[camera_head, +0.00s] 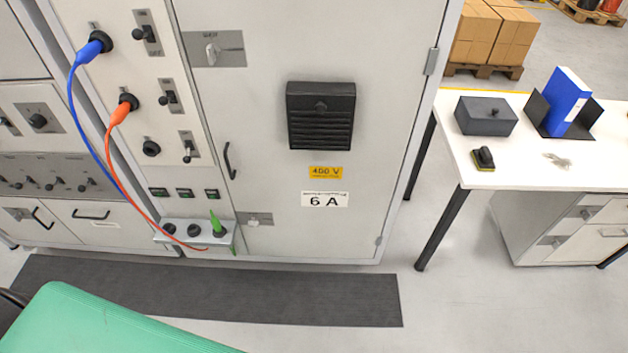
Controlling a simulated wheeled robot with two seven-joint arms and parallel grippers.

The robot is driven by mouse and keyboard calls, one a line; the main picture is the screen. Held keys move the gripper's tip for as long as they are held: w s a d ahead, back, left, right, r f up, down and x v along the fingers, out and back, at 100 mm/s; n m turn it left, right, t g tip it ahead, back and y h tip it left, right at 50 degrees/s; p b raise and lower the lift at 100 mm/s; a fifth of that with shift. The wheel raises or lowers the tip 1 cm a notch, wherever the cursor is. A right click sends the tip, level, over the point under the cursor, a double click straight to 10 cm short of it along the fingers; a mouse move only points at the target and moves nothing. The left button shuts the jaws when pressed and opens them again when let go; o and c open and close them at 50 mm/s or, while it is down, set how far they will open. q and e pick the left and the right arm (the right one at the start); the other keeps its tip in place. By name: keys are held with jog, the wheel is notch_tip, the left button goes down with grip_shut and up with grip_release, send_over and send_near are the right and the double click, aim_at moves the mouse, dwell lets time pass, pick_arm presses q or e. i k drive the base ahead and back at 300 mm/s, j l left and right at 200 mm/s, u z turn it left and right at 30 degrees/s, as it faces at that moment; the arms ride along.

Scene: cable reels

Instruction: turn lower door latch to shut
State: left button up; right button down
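The grey cabinet door (290,210) carries a "6 A" label and appears closed against its frame. The lower door latch (254,220) is a small grey plate with a small handle, near the door's bottom left corner. The handle looks roughly level, but it is too small to be sure. The upper door latch (213,50) is a larger plate with a pale handle near the door's left edge. A black door pull (230,161) sits between the two latches. Neither of my grippers is in view.
Blue (77,105) and orange (112,150) cables hang from the left panel. A socket box (195,242) with a green plug juts out left of the lower latch. A dark mat (300,299) lies before the cabinet. A green surface (95,325) fills the lower left. A white table (545,165) stands right.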

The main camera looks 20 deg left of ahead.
aim_at(253, 222)
jog(key=j+u, duration=0.1)
jog(key=u, duration=0.4)
jog(key=j+u, duration=0.15)
jog(key=u, duration=0.3)
